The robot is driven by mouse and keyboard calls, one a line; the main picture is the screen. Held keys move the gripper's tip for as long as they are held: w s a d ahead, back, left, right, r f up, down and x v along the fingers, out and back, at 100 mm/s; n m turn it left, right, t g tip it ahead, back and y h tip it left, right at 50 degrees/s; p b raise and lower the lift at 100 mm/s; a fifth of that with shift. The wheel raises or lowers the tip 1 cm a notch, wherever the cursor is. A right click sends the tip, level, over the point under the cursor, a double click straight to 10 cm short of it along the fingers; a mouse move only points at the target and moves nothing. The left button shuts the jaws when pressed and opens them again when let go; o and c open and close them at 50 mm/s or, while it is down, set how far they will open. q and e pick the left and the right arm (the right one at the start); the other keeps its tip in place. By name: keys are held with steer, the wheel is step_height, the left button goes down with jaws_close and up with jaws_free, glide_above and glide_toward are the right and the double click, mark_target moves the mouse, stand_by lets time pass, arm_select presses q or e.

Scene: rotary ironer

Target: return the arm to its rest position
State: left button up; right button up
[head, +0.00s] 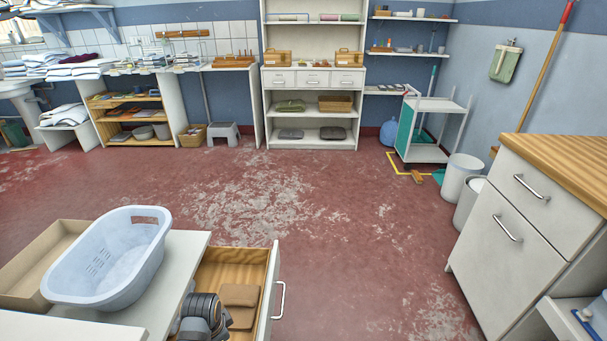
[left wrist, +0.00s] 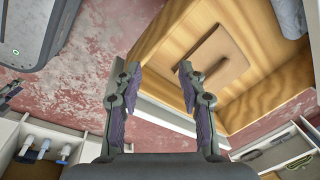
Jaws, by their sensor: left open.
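My left gripper (left wrist: 152,68) is open and empty in the left wrist view, its two dark fingers well apart. An open wooden drawer (left wrist: 150,45) lies beyond the fingers, with a flat brown piece (left wrist: 214,58) in it. The fingers appear apart from the brown piece. In the head view the drawer (head: 262,262) is pulled out at the lower left and holds the brown piece (head: 240,295). A dark ringed shape beside it looks like part of my left arm; the fingertips cannot be made out there. My right gripper is in neither view.
A pale blue laundry basket (head: 105,262) stands on the white counter (head: 180,290) left of the drawer, next to a tan box (head: 35,262). A wood-topped cabinet (head: 535,215) stands at right. The red floor (head: 330,215) between is clear. Shelves and a trolley (head: 425,150) line the back.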

arm_select(q)
steer(key=s+a+r+n+t, duration=0.2)
steer(key=s+r+n, duration=0.65)
steer(key=s, duration=0.25)
step_height(320, 180, down, 24)
steer(key=s+a+g, duration=0.1)
steer(key=a, duration=0.2)
steer(key=s+a+f+n+g, duration=0.1)
steer(key=s+f, duration=1.4)
steer(key=f, duration=0.2)
steer(key=s+r+p, duration=0.5)
steer(key=r+p, duration=0.9)
steer(key=p, duration=0.2)
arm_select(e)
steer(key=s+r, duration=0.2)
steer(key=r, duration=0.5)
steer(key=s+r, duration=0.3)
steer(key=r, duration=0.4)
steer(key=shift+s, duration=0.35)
